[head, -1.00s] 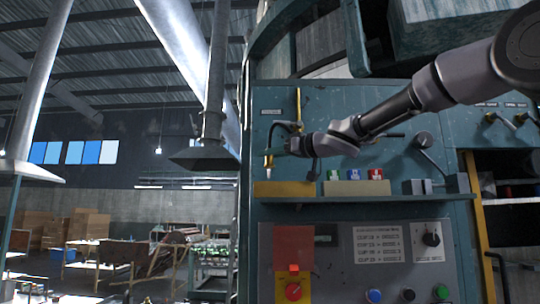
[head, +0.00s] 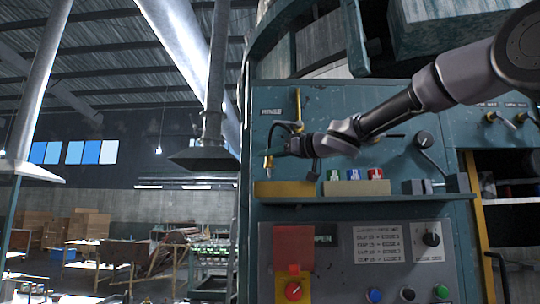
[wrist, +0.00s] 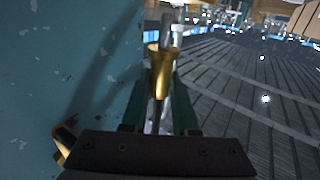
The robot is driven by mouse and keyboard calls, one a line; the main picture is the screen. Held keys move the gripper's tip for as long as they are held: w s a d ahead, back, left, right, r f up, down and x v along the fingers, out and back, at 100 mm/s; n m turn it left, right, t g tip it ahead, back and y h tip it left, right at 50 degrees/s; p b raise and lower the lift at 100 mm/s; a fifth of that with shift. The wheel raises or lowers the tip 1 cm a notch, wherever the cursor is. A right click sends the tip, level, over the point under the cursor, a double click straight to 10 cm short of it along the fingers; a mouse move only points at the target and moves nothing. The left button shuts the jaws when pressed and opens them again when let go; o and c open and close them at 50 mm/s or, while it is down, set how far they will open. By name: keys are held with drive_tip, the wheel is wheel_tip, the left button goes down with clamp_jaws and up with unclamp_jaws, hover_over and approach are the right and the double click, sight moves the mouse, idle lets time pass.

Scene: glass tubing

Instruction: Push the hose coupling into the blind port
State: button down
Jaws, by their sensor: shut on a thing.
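The hose coupling (head: 268,162) is a small brass-coloured piece, held upright at the left end of my arm in the head view. My gripper (head: 277,146) is shut on it, above the left part of a yellow block on the ledge. In the wrist view the brass coupling (wrist: 153,62) sits between the two dark green fingers of my gripper (wrist: 158,85), with a clear, glassy part beyond it. I cannot make out the blind port's opening in either view, nor whether the coupling's tip touches anything.
The yellow block (head: 285,188) lies on the ledge of the teal machine panel (head: 350,110). To its right stand a beige block (head: 356,188) with coloured pieces and a grey block (head: 414,187). A yellow rod (head: 298,105) rises beside my gripper. Free room lies left of the panel.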

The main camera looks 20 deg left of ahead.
sight(270, 165)
drive_tip(key=shift+f, duration=2)
drive_tip(key=c, duration=0.6)
unclamp_jaws()
drive_tip(key=v, duration=1)
drive_tip(key=shift+s+d, duration=0.15)
drive_tip(key=shift+d, duration=0.25)
